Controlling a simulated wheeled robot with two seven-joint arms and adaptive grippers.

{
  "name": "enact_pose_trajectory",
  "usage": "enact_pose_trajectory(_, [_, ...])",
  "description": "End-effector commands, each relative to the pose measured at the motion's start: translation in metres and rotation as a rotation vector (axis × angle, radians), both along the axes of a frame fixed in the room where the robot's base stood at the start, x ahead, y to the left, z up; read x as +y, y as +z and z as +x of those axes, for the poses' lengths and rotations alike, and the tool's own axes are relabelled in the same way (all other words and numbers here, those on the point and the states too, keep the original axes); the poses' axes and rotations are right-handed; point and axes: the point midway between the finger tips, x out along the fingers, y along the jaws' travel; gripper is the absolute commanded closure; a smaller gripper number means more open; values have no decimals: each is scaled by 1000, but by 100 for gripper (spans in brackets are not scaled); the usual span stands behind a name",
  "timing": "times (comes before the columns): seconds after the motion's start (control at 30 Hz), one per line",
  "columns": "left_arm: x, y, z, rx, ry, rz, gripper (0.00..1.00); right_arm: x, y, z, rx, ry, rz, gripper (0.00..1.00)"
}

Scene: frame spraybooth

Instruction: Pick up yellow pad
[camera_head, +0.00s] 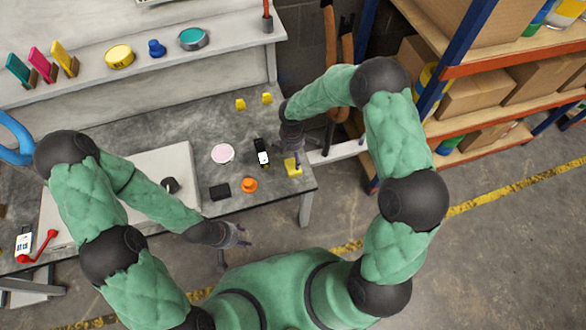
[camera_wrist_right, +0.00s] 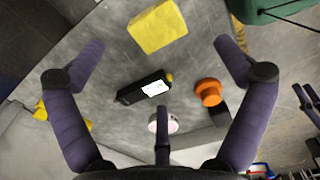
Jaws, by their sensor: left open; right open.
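The yellow pad (camera_head: 293,167) is a small block lying near the front right corner of the grey worktable. It also shows at the top of the right wrist view (camera_wrist_right: 158,26), ahead of the fingertips and between their lines. My right gripper (camera_head: 296,155) hangs above the table, just behind the pad in the head view. In the right wrist view its purple fingers (camera_wrist_right: 160,55) are spread with nothing between them. My left gripper (camera_head: 234,247) is open and empty, in front of the table's front edge.
A black device with a white label (camera_head: 262,152), an orange knob (camera_head: 249,185), a black block (camera_head: 220,192) and a pink disc (camera_head: 222,153) lie left of the pad. Two small yellow pieces (camera_head: 253,101) stand further back. A shelf with boxes (camera_head: 480,95) is at right.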

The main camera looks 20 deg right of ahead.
Motion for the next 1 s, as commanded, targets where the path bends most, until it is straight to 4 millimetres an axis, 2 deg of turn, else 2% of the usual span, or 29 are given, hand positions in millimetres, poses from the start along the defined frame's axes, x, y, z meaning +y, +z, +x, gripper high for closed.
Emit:
enact_pose_trajectory(0.3, [0,-19,0,0,0,0,48,-1,-47,0,2,-4,2,0])
enact_pose_trajectory(0.57, [0,-27,0,0,-1,0,48,-1,-62,0,1,-5,3,0])
enact_pose_trajectory(0.87, [0,-49,0,0,-1,0,48,-3,-101,2,3,-4,2,0])
enact_pose_trajectory(1.0, [0,-50,0,1,-1,0,48,-3,-104,3,0,-6,3,0])
